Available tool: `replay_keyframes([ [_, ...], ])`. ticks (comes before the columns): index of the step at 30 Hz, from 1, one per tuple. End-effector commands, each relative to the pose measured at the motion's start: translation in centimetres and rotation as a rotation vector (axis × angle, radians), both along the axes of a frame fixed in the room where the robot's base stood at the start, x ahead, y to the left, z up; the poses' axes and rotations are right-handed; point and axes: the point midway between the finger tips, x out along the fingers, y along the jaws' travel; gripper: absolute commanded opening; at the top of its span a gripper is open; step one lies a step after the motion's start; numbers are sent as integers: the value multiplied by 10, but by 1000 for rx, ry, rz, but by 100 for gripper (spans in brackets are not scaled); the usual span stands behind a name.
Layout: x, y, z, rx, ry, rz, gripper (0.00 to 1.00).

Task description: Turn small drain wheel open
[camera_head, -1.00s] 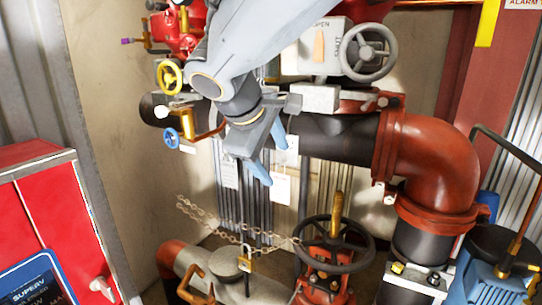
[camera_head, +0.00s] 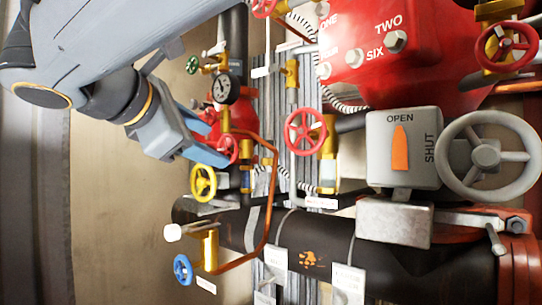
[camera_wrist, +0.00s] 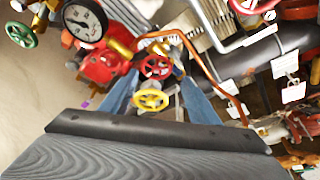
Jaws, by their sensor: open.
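Several small handwheels show, and I cannot tell which is the drain wheel. A yellow wheel (camera_head: 203,183) and a blue wheel (camera_head: 183,269) are at the lower left, by the dark pipe. A small red wheel (camera_head: 226,150) is at my fingertips, partly hidden. A larger red wheel (camera_head: 305,132) is further right. My gripper (camera_head: 215,142) is open, above the yellow wheel in the head view. In the wrist view the yellow wheel (camera_wrist: 151,100) appears between my blue fingers (camera_wrist: 156,74), with a red wheel (camera_wrist: 157,66) just above it. Contact cannot be told.
A pressure gauge (camera_head: 226,88) and a green wheel (camera_head: 192,65) are above my gripper. A copper tube (camera_head: 270,190) bends down beside the yellow wheel. The grey OPEN/SHUT box (camera_head: 403,165) and big grey wheel (camera_head: 487,157) are right. Tags hang from the dark pipe (camera_head: 400,265).

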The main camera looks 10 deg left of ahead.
Motion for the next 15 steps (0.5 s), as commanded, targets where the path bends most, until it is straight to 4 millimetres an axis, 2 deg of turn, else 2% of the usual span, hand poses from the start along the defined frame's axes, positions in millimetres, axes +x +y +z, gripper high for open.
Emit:
replay_keyframes([
  [2, -3, 3, 5, -11, -11, 8, 55],
  [5, 3, 3, 6, -16, -13, 10, 55],
  [15, 48, -3, -7, -14, -11, 14, 55],
])
